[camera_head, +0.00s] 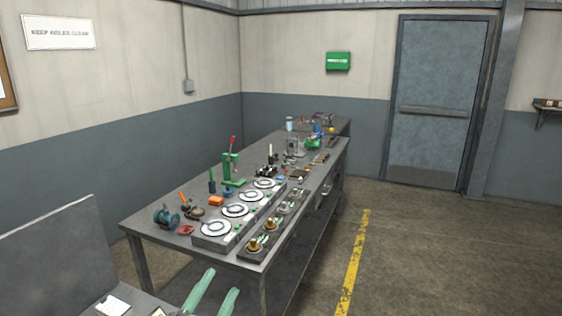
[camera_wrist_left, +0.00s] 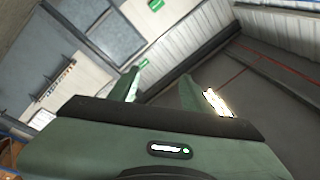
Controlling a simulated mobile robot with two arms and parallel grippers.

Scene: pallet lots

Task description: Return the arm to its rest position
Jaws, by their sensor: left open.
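My left gripper (camera_head: 222,281) shows at the bottom of the head view, with its two green fingers apart and nothing between them. It is in front of the near end of the workbench (camera_head: 262,258), lower in the picture than the bench top's front edge. In the left wrist view, the same gripper (camera_wrist_left: 159,75) has its fingers spread and empty, with walls and ceiling behind them in a tilted view. My right gripper is in neither view.
The bench carries a grey unit with round white dials (camera_head: 216,228), a green press (camera_head: 232,168), a blue motor-like part (camera_head: 166,217) and several small parts. A grey surface with a white card (camera_head: 113,305) lies lower left. Floor right of the yellow line (camera_head: 352,262) is clear.

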